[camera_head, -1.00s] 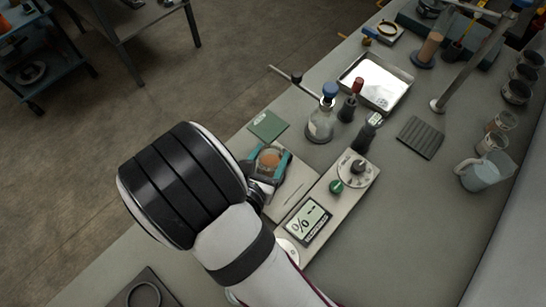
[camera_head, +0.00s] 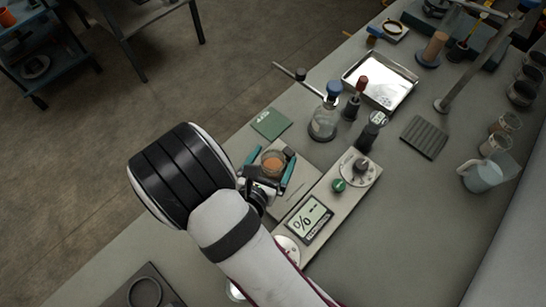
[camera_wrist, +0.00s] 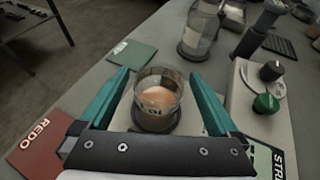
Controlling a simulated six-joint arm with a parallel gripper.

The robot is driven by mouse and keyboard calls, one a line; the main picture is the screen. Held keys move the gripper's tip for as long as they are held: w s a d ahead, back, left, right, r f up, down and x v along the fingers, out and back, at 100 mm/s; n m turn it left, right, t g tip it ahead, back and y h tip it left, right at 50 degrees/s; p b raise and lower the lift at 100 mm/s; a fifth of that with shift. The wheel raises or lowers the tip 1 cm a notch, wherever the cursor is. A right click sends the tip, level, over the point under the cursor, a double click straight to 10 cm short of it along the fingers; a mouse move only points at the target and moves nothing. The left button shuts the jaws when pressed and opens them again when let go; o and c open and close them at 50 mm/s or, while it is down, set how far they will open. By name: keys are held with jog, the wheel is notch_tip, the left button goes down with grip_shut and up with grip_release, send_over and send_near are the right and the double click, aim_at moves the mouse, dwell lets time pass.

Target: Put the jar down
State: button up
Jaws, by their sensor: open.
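The jar (camera_head: 272,163) is a small clear glass vessel with orange-brown contents. It stands upright on the pale plate of the instrument with the display. In the wrist view the jar (camera_wrist: 157,93) sits between the two teal fingers, with a gap on each side. My gripper (camera_head: 270,168) is open around the jar, its fingers apart from the glass. The wrist view shows my gripper (camera_wrist: 160,98) with a dark bar across its base.
The instrument's panel with a display (camera_head: 308,219) and green knob (camera_head: 338,185) lies right of the jar. A green card (camera_head: 271,123) lies behind. A blue-capped bottle (camera_head: 324,120), a red-topped bottle (camera_head: 354,99) and a metal tray (camera_head: 380,82) stand farther back.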

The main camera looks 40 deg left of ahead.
jog(key=v, duration=0.7)
jog(key=shift+s+d, duration=0.15)
jog(key=shift+s, duration=0.05)
jog(key=w+d+r+m+g+h, duration=0.1)
jog(key=w+d+r+m+h, duration=0.25)
jog(key=d+m, duration=0.25)
jog(key=w+d+r+m+h, duration=0.2)
jog(key=w+d+m+h, duration=0.25)
jog(key=d, duration=0.25)
jog(key=w+d+r+m+g+h, duration=0.1)
jog(key=w+d+r+m+h, duration=0.25)
jog(key=d+m, duration=0.25)
jog(key=s+d+r+m+g+h, duration=0.1)
jog(key=s+d+m+g, duration=0.4)
jog(key=d+m, duration=0.25)
jog(key=s+d+r+m+g, duration=0.1)
jog(key=s+d+m+g, duration=0.4)
jog(key=m, duration=0.4)
jog(key=s+a+r+m+y, duration=0.2)
jog(key=s+a+m+y, duration=0.1)
jog(key=m+y, duration=0.6)
jog(key=a+m, duration=0.1)
jog(key=m, duration=0.3)
jog(key=shift+r+g, duration=0.3)
jog(key=shift+r, duration=0.1)
